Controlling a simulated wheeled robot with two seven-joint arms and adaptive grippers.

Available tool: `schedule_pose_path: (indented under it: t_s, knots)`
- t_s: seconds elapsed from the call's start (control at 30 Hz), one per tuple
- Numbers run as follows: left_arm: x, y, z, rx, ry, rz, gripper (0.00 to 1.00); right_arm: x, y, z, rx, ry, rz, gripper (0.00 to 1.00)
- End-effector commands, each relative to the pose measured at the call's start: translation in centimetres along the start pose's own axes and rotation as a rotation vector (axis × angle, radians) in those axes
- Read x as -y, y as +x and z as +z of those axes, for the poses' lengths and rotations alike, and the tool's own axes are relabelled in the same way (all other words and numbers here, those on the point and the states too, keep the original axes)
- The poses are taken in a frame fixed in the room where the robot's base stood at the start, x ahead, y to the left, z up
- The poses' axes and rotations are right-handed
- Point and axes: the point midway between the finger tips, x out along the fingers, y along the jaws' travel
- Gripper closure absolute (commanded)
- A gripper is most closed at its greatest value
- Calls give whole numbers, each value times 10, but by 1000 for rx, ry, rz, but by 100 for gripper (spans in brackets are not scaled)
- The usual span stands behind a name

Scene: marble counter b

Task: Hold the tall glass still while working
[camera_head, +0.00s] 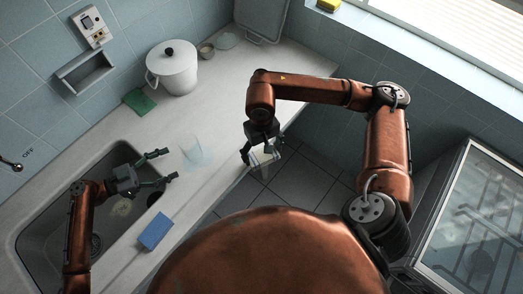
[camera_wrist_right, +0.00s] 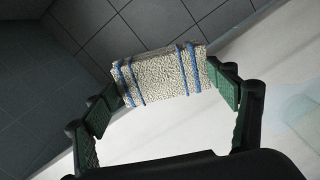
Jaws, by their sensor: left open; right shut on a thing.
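The tall glass (camera_head: 193,150) is clear and stands on the counter, right of the sink. My left gripper (camera_head: 169,164) is open over the counter beside the sink. Its fingertips point toward the glass and appear just short of it. My right gripper (camera_head: 261,158) is shut on a folded cream cloth with blue stripes, at the counter's front edge. The cloth (camera_wrist_right: 160,76) spans between the green fingers in the right wrist view. A faint clear shape at the right of that view may be the glass.
A blue sponge (camera_head: 155,231) lies near the counter's front edge. The sink (camera_head: 40,225) is at the left. A white lidded pot (camera_head: 173,70) and a green pad (camera_head: 139,101) are at the back. Counter between pot and glass is clear.

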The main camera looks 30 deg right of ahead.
Motion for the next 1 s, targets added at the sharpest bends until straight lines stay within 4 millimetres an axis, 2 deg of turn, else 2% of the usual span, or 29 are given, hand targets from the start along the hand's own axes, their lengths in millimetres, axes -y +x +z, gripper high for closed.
schedule_pose_path:
  t_s: [0.37, 0.43, 0.6, 1.0]
  knots:
    - [-1, 52, -3, 1, 1, 0, 33, 1, -24, 2, -12, -2, 0, 40]
    - [-1, 62, 1, -2, 1, 1, 33, 1, -16, 1, -7, -2, 0, 40]
    - [-1, 77, 2, 0, 0, -2, 33, 2, -9, 0, -4, -4, 0, 40]
    - [-1, 87, 0, 2, 1, -2, 33, 2, -7, 0, -3, -3, 0, 40]
